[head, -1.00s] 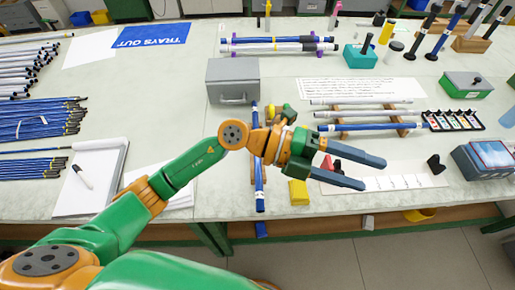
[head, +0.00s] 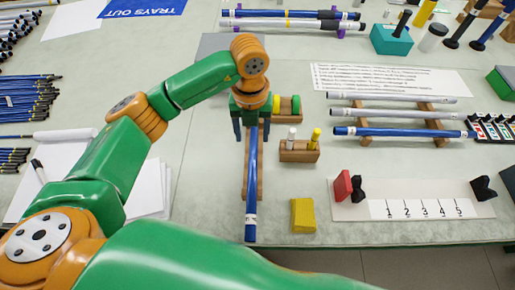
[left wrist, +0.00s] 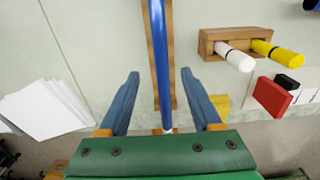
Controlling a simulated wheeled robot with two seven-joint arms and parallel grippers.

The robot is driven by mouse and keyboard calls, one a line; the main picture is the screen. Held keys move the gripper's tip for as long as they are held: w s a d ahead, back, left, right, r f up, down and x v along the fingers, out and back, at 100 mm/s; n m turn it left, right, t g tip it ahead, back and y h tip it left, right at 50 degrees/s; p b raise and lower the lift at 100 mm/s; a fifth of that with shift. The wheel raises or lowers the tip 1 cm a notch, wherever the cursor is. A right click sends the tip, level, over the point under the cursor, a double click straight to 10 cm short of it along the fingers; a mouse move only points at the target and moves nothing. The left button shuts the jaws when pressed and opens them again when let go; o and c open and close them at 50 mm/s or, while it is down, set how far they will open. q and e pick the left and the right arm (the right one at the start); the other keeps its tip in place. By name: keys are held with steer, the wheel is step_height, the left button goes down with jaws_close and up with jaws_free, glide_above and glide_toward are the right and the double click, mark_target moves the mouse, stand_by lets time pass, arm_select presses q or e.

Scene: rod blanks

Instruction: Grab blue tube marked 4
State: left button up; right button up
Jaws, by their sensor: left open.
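A blue tube (head: 251,190) lies lengthwise on a narrow wooden support (head: 259,160), its near end sticking out toward the table's front edge. A white band shows near that end; I cannot read any number on it. My left gripper (head: 252,132) is open above the far part of this tube, one finger on each side. In the left wrist view the blue tube (left wrist: 158,60) runs between the two spread fingers without visible contact. Another blue tube (head: 400,132) lies on a wooden rack at the right, below white tubes. My right gripper is not in view.
A wooden block (head: 299,153) holding white and yellow pens stands right of the tube. A yellow block (head: 303,215) lies nearer the front edge. A board numbered 1 to 5 (head: 350,212) lies at the right. White paper (head: 150,185) lies to the left.

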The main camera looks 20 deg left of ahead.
mark_target(253, 148)
arm_select(q)
steer(key=shift+s+f+p, duration=0.3)
steer(key=shift+f+p, duration=0.4)
steer(key=shift+f, duration=0.15)
steer(key=f, duration=0.2)
steer(key=w+f+p, duration=0.1)
steer(key=f, duration=0.2)
jaws_close()
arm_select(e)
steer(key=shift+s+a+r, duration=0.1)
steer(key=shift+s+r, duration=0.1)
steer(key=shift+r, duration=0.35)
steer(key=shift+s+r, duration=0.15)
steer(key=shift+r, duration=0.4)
